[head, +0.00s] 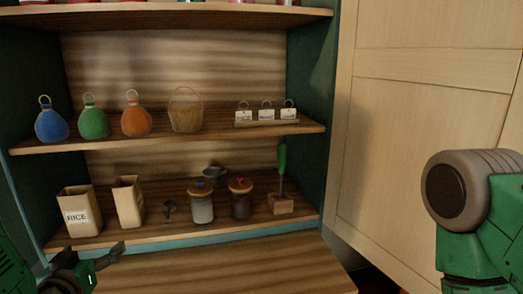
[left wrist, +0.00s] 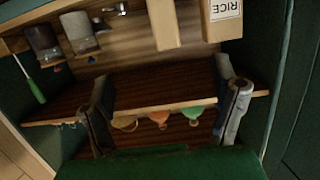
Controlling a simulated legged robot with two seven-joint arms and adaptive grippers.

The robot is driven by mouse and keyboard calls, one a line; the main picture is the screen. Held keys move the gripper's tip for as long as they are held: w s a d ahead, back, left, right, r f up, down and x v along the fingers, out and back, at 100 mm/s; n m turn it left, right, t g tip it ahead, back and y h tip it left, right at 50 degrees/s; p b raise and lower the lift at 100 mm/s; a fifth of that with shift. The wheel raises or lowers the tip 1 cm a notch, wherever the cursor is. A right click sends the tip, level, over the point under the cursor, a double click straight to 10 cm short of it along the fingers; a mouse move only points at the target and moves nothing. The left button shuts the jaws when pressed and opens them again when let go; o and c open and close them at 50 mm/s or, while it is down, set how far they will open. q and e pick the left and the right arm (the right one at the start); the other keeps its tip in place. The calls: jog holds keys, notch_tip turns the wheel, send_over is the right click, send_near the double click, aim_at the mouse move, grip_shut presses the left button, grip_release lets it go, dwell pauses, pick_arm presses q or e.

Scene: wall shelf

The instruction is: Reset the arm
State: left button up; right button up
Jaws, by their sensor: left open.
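My left gripper (head: 92,262) shows at the lower left of the head view, in front of the wall shelf's lower level. In the left wrist view its two fingers (left wrist: 163,85) are spread wide apart with nothing between them. That view is upside down, and the shelf items lie beyond the fingers without visible contact. My right arm (head: 470,215) shows at the right of the head view in front of the pale door. Its gripper is out of view.
The middle shelf (head: 215,134) holds blue, green and orange flasks, a basket (head: 186,112) and small tags. The lower shelf holds a rice box (head: 79,214), an open box (head: 129,203), jars (head: 202,205) and a green-handled tool (head: 282,165). A bare wooden surface (head: 230,270) lies below.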

pick_arm(q)
jog(key=s+d+f+m+g+h, duration=0.1)
jog(key=s+d+f+g, duration=0.15)
jog(key=s+f, duration=0.45)
jog(key=s+d+f+g+h, duration=0.1)
jog(key=s+f+g+h, duration=0.2)
jog(key=f, duration=0.8)
jog(key=s+d+f+m+g, duration=0.1)
jog(key=s+f+g, duration=0.4)
jog(key=s, duration=0.6)
jog(key=s+d+f+g, duration=0.1)
jog(key=s+f+g, duration=0.45)
jog(key=s, duration=0.45)
jog(key=shift+m+t+y, duration=0.4)
jog(key=shift+m+t, duration=0.1)
jog(key=shift+t, duration=0.2)
jog(key=w+f+b, duration=0.1)
jog(key=b, duration=0.1)
jog(key=w+d+f+b, duration=0.1)
jog(key=f, duration=0.1)
jog(key=shift+w+f+b, duration=0.1)
jog(key=shift+w+b, duration=0.15)
jog(key=shift+b, duration=0.15)
pick_arm(e)
jog(key=f, duration=0.4)
jog(key=shift+w, duration=0.35)
pick_arm(q)
jog(key=shift+w, duration=0.15)
